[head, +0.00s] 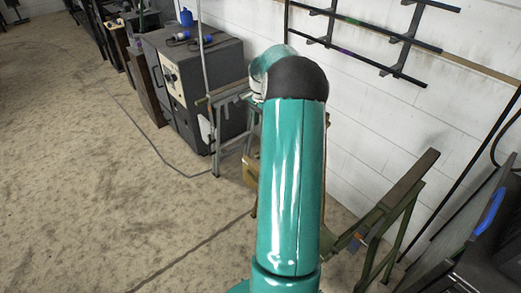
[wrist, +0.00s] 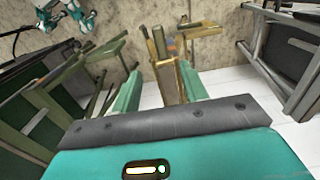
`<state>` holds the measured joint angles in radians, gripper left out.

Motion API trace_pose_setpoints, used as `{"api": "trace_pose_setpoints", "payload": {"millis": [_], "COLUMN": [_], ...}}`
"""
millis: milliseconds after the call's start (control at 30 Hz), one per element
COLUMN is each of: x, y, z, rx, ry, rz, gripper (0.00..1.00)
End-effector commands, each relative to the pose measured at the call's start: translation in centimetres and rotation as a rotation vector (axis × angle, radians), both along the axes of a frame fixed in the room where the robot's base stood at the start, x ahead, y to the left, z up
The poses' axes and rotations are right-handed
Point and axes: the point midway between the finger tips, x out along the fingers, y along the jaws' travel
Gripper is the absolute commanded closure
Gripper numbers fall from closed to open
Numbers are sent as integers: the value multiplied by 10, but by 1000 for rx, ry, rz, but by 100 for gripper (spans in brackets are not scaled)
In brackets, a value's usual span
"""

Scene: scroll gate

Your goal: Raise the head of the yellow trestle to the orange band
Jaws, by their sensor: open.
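The yellow trestle (wrist: 196,30) stands ahead of my gripper in the wrist view, with its head a short bar near the top middle and its post and legs below. In the head view only a small yellow-brown part (head: 249,170) shows beside my arm; the rest is hidden. My gripper (wrist: 160,72) is open, with its two green fingers apart. The trestle's post appears between and beyond the fingers; I cannot tell whether they touch it. A small orange patch (wrist: 171,45) shows by the post; whether it is the orange band is unclear.
A green trestle (head: 398,205) stands to the right against the wall, and at left in the wrist view (wrist: 75,65). A grey trestle (wrist: 290,45) stands at right there. Grey cabinets (head: 190,80) line the wall. The floor at left is mostly clear.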

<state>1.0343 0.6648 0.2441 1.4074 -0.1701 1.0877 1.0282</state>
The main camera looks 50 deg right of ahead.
Motion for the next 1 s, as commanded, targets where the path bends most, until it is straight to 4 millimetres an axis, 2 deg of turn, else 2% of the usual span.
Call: {"api": "trace_pose_setpoints", "payload": {"millis": [267, 700, 833, 1000], "x": [0, 1, 1, 1], "y": [-1, -1, -1, -1], "z": [-33, -117, -132, -140], "rx": [6, 4, 3, 2], "ry": [2, 1, 1, 1], "rz": [-6, -3, -4, -3], "gripper": [56, 56, 56, 56]}}
